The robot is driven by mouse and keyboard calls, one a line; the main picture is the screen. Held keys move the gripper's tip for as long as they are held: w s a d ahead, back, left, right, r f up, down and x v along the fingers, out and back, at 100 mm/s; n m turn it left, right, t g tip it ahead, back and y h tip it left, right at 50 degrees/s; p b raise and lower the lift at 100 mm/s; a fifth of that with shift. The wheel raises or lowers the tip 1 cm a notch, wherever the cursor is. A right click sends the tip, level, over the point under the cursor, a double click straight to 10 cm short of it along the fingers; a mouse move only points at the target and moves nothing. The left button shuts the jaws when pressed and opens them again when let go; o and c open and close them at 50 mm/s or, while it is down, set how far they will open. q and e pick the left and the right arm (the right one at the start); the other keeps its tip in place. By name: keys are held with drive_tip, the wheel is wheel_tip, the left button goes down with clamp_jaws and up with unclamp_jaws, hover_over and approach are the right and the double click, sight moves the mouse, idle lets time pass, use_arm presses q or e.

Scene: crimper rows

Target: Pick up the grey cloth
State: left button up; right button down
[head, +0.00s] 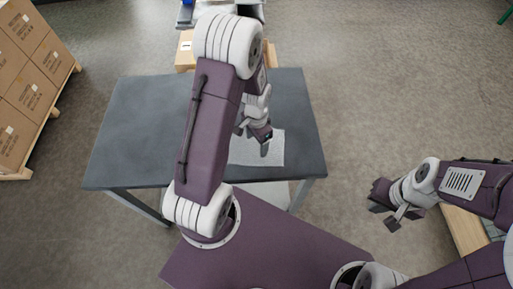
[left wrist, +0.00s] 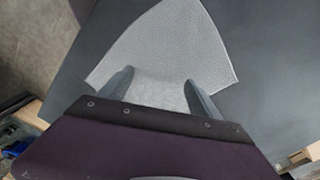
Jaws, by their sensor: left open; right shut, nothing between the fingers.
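The grey cloth (head: 270,149) lies flat on the dark table, near its front right part, partly hidden by my left arm and gripper. My left gripper (head: 258,146) is open above the cloth. In the left wrist view the cloth (left wrist: 165,48) spreads ahead of and between the two fingers of the left gripper (left wrist: 159,88). I cannot tell whether the fingertips touch it. My right gripper (head: 382,207) is shut and empty, out to the right of the table and away from the cloth.
The dark table (head: 130,135) is otherwise bare on its left side. Cardboard boxes (head: 25,85) on a pallet stand at the far left. A wooden box (head: 184,52) and other items stand behind the table, partly hidden by my arm. Open floor lies to the right.

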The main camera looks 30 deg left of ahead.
use_arm(q)
drive_tip(key=shift+f, duration=0.1)
drive_tip(key=shift+c, duration=0.2)
clamp_jaws()
wheel_tip(320, 180, up, 12)
drive_tip(key=p, duration=1.1)
